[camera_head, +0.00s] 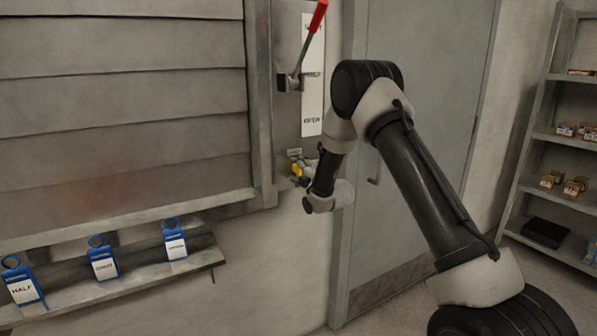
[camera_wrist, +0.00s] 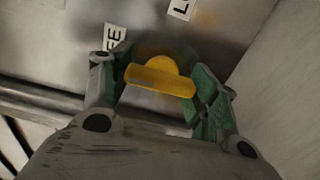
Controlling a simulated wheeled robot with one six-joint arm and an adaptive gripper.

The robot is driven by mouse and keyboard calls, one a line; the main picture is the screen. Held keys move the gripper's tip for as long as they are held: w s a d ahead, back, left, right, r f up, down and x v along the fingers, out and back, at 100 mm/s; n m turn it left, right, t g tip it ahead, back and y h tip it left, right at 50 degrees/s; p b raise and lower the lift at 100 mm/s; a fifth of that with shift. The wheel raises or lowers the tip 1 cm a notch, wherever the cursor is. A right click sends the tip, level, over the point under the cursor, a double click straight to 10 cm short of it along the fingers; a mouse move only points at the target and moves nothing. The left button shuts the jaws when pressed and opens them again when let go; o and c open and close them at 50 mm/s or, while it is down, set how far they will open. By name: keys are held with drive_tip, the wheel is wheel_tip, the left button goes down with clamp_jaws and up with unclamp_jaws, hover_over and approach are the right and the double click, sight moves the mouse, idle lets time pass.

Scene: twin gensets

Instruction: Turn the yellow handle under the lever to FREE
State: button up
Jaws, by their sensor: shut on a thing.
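The yellow handle (camera_wrist: 160,78) is a bar with a round hub, on a grey metal plate (camera_wrist: 60,35). In the wrist view it lies between the green-padded fingers of my gripper (camera_wrist: 160,88), which is shut on it. In the head view the yellow handle (camera_head: 296,168) shows small below the lever, partly hidden by my gripper (camera_head: 300,176). A label reading "FE" (camera_wrist: 114,38) is partly covered by the left finger. Another label starting with "L" (camera_wrist: 182,8) is cut off at the top. The red-gripped lever (camera_head: 309,45) points up and slightly right.
A louvred panel (camera_head: 120,100) stands left of the lever plate. Below it a shelf (camera_head: 140,272) holds blue tags (camera_head: 103,262). A grey door (camera_head: 430,90) is behind my arm. A rack with small boxes (camera_head: 548,130) is at the right.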

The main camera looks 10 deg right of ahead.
drive_tip(key=shift+f, duration=0.1)
drive_tip(key=o, duration=1)
drive_tip(key=shift+o, duration=0.2)
drive_tip(key=v, duration=1.2)
